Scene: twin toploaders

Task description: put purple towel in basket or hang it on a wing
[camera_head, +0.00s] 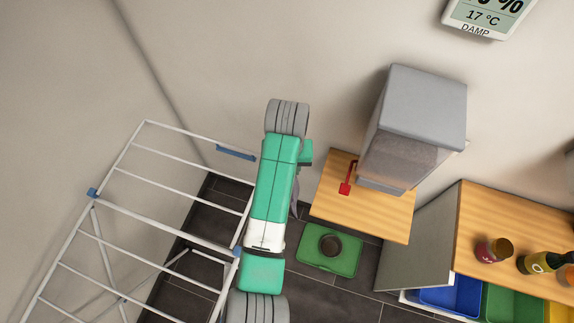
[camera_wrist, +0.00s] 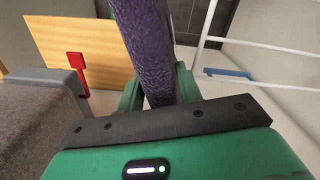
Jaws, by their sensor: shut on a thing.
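The purple towel (camera_wrist: 150,50) is clamped in my gripper (camera_wrist: 158,88) in the wrist view. It runs as a thick strip between the green fingers and out of the top of the picture, so its far end is out of view. In the head view my arm covers most of the gripper, and I cannot clearly make out the towel. A white drying rack (camera_head: 153,212) with rails and blue fittings stands left of my arm. Its rails also show at the upper right of the wrist view (camera_wrist: 255,48), to the right of the towel. I cannot identify a basket.
A grey block-shaped unit (camera_head: 425,105) stands by a wooden top (camera_head: 375,215) with a red lever (camera_head: 347,180). Jars stand on a wooden counter (camera_head: 475,215) above coloured bins (camera_head: 450,296) at right.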

